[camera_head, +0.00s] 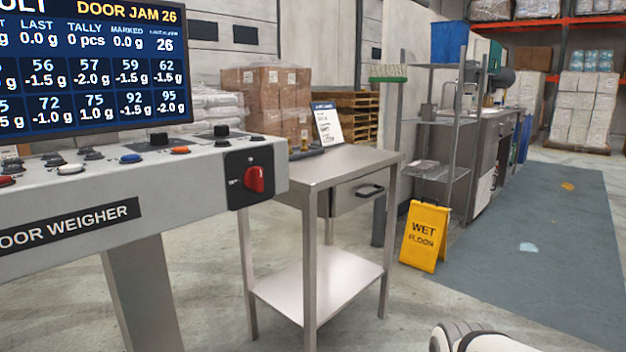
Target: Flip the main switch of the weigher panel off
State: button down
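The weigher panel (205,170) is a grey sloped console at the left, marked "DOOR WEIGHER" in part. A red rotary switch (257,180) sits on a black plate (235,194) at the right end of its front face. Its handle looks roughly upright; the marks on the plate are too small to read. Buttons and knobs, including a blue button (131,158) and an orange one (180,150), line the top. My gripper is not in view; a white rounded part of my arm shows at the bottom right, well apart from the switch.
A steel table (345,163) with a drawer and lower shelf stands just right of the panel. A display (90,65) rises above the console. A yellow wet-floor sign (424,236) stands by a wire shelf (440,122). Floor in front of the table is clear.

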aim_at(253, 177)
jog(key=u, duration=0.15)
jog(key=i, duration=0.85)
jog(key=z, duration=0.05)
